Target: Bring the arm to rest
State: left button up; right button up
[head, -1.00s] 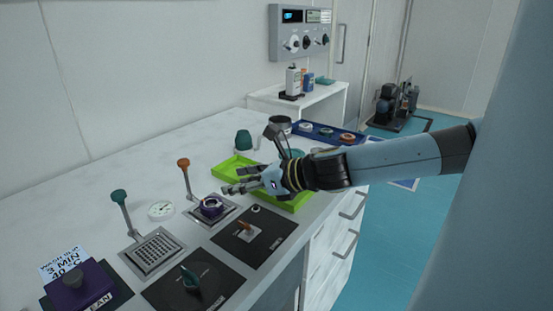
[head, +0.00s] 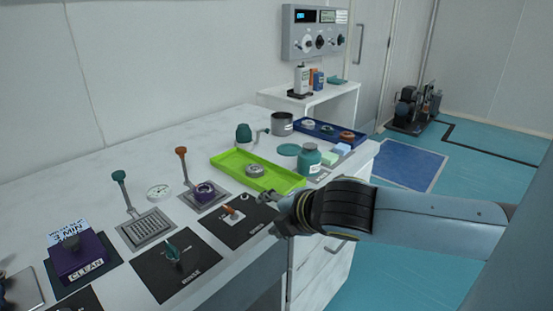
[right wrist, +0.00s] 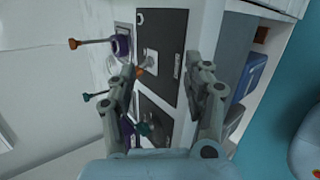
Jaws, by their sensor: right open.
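My right gripper (head: 270,212) is over the front edge of the white bench (head: 120,165), beside the black panel with an orange handle (head: 229,210). In the right wrist view its two fingers (right wrist: 165,85) are spread apart with nothing between them. The panel (right wrist: 160,58) shows beyond the fingers there. My right arm comes in from the right of the head view. My left gripper is not in view.
A green tray (head: 228,160) holding a round grey part (head: 255,170) lies just behind the gripper. A teal jar (head: 309,158) and a blue tray (head: 322,139) stand further back. Orange (head: 182,152) and teal (head: 118,177) levers rise from the bench.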

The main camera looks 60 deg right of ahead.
dwell(0.6)
jog(key=s+a+m+g+y, duration=0.3)
jog(key=s+a+m+g, duration=0.3)
jog(key=s+a+m, duration=0.85)
jog(key=d+f+m+g+b, duration=0.2)
jog(key=d+f+b, duration=0.15)
jog(key=f, duration=2.35)
jog(key=s+d+f+g+b, duration=0.1)
jog(key=s+d+f+b, duration=0.1)
jog(key=s+f, duration=1.6)
notch_tip(320, 180, down, 3)
jog(key=shift+s+r+b, duration=0.15)
jog(key=shift+s+b, duration=0.05)
jog(key=shift+b, duration=0.2)
